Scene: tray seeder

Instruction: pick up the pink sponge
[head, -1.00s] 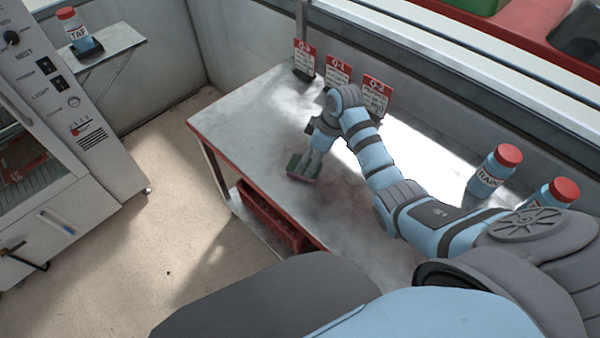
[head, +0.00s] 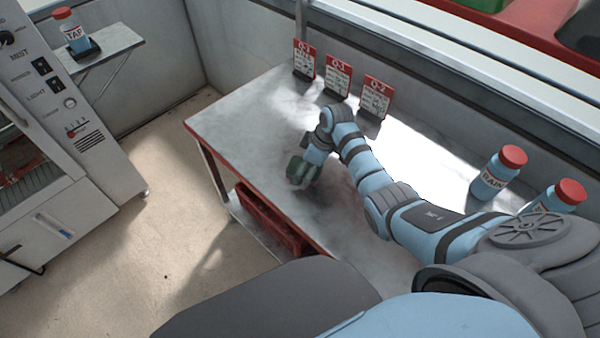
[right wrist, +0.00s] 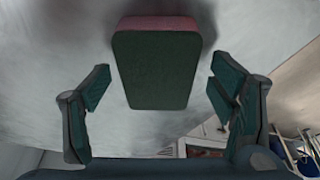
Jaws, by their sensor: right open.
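The sponge (right wrist: 155,68) shows in the right wrist view as a rounded block with a dark green face and a pink layer along its far edge. My right gripper (right wrist: 159,66) is open, with one finger on each side of the sponge and a visible gap on both sides. In the head view, my right gripper (head: 303,172) is low over the near left part of the table. A dark green patch shows at its fingers there, but I cannot clearly separate sponge from finger pads. My left gripper is not in view.
The grey table (head: 240,125) is clear to the left of my gripper. Red-and-white cards (head: 338,78) stand along its back. Two blue bottles with red caps, one of them here (head: 497,172), stand at the right. A red crate (head: 270,218) sits below the table.

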